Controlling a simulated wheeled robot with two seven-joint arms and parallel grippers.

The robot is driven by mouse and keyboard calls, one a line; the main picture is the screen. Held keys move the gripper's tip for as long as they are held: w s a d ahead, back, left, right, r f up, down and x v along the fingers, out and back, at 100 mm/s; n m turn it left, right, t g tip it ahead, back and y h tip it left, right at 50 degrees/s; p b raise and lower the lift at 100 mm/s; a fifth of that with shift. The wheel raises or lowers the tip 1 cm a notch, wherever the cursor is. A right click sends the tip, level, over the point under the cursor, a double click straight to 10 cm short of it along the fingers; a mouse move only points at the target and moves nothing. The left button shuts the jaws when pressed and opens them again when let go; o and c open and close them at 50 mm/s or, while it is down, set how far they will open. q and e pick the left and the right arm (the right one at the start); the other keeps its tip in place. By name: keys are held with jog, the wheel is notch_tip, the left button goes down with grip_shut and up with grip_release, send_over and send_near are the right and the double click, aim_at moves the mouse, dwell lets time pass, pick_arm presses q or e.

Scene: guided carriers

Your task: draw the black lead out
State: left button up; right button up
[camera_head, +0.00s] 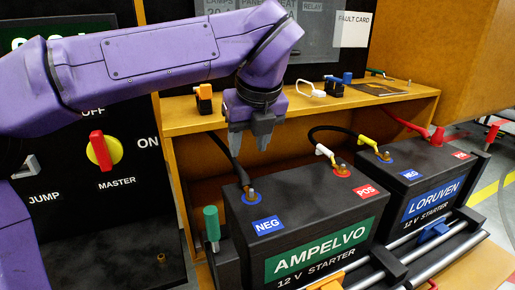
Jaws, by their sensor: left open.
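A black lead (224,156) runs down from behind my gripper to the NEG post of the AMPELVO battery (318,205). A second black lead (331,128) arches between the white clip (326,153) at the AMPELVO POS post and the yellow clip (367,143) at the LORUVEN NEG post. My left gripper (250,143) points down, open, above and behind the AMPELVO NEG corner; its fingers hold nothing visible. My right gripper is out of view.
The LORUVEN battery (432,187) stands at the right with a red lead (408,124). A wooden shelf (185,119) behind bears several small items. A green-handled tool (211,224) stands left of AMPELVO. A panel with the red-and-yellow MASTER switch (103,151) is at left.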

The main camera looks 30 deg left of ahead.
aim_at(242, 172)
pick_arm(q)
jog(key=p+x, duration=0.1)
jog(key=x, duration=0.8)
jog(key=shift+a+f, duration=0.2)
jog(key=shift+f, duration=0.1)
grip_shut()
